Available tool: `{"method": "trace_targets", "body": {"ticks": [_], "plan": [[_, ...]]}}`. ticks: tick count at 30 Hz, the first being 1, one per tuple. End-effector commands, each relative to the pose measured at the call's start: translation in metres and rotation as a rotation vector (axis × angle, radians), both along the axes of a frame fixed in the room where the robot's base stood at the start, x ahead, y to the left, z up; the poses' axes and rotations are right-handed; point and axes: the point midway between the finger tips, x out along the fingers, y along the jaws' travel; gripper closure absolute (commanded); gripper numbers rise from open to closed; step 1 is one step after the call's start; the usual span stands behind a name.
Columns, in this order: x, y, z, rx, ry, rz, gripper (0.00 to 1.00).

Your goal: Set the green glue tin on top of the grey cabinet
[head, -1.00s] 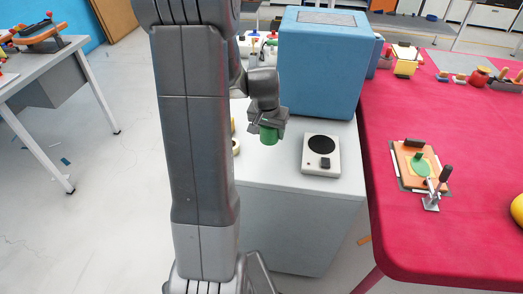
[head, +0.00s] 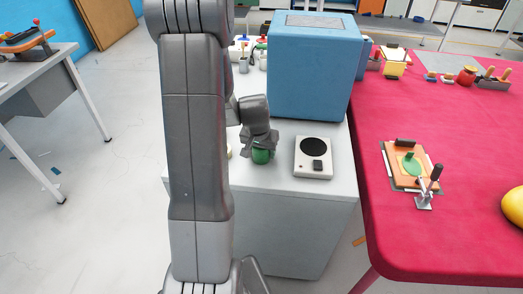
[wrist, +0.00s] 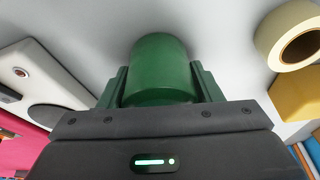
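The green glue tin (head: 262,156) is at the top of the grey cabinet (head: 285,184), left of the scale. My gripper (head: 260,144) comes from above with its fingers on either side of the tin. In the wrist view the green tin (wrist: 160,70) sits upright between the two fingers, which look closed against its sides. The tin is very low over the cabinet top or touching it; I cannot tell which. My arm hides the left part of the cabinet.
A white scale (head: 314,158) with a black disc stands right of the tin. A large blue box (head: 313,70) fills the cabinet's back. A tape roll (wrist: 290,35) and a yellow object (wrist: 297,95) lie close by. A red table (head: 450,230) adjoins on the right.

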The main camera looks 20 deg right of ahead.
Motion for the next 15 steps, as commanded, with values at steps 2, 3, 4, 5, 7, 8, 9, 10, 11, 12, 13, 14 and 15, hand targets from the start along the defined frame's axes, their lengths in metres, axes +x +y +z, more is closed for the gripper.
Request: {"method": "trace_targets", "body": {"ticks": [2, 3, 4, 5, 7, 8, 9, 10, 11, 12, 13, 14, 15], "plan": [[-0.0001, 0.0001, 0.0002, 0.001, 0.001, 0.000, 0.25], [-0.0001, 0.0001, 0.0002, 0.001, 0.001, 0.000, 0.23], [-0.0001, 0.0001, 0.0002, 0.001, 0.001, 0.000, 0.23], [-0.0001, 0.0001, 0.0002, 0.001, 0.001, 0.000, 0.23], [-0.0001, 0.0001, 0.0002, 0.001, 0.001, 0.000, 0.23], [-0.0001, 0.0001, 0.0002, 0.001, 0.001, 0.000, 0.23], [-0.0001, 0.0001, 0.0002, 0.001, 0.001, 0.000, 0.23], [-0.0001, 0.0001, 0.0004, 0.001, 0.001, 0.000, 0.23], [-0.0001, 0.0001, 0.0008, 0.001, 0.001, 0.000, 0.23], [-0.0001, 0.0001, 0.0019, 0.001, 0.001, 0.000, 0.23], [-0.0001, 0.0001, 0.0032, 0.001, 0.001, 0.000, 0.23], [-0.0001, 0.0001, 0.0047, 0.001, 0.001, 0.000, 0.23], [-0.0003, 0.0004, 0.0069, -0.001, -0.001, 0.000, 0.23]]}}
